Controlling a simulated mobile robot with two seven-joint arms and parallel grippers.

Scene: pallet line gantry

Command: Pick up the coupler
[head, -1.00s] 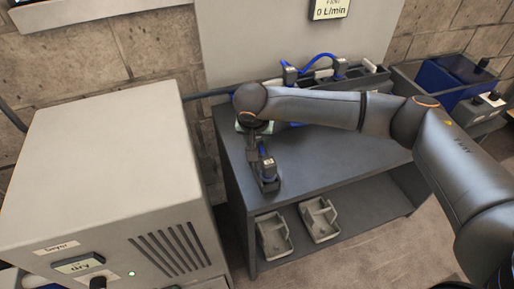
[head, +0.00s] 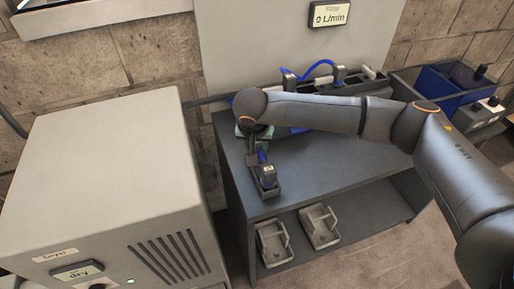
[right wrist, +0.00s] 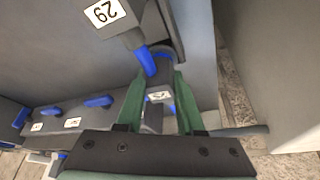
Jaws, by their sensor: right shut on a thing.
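The coupler (right wrist: 159,95) appears to be the grey piece with a small white label in the right wrist view. My right gripper (right wrist: 158,112) is shut on it with its green fingers on either side. A blue part runs from the piece toward a dark block labelled 29 (right wrist: 105,12). In the head view my right gripper (head: 257,148) is at the left end of the grey bench (head: 325,165), largely hidden by my own wrist. A dark block with a label (head: 268,173) stands just in front of it, in a dark holder (head: 268,192). My left gripper is not in view.
A large grey cabinet (head: 110,160) stands close left of the bench. A row of dark fittings with a blue hose (head: 318,68) is along the bench's back. Two grey trays (head: 319,226) are on the lower shelf. Dark blue bins (head: 445,85) are at right. The bench front is clear.

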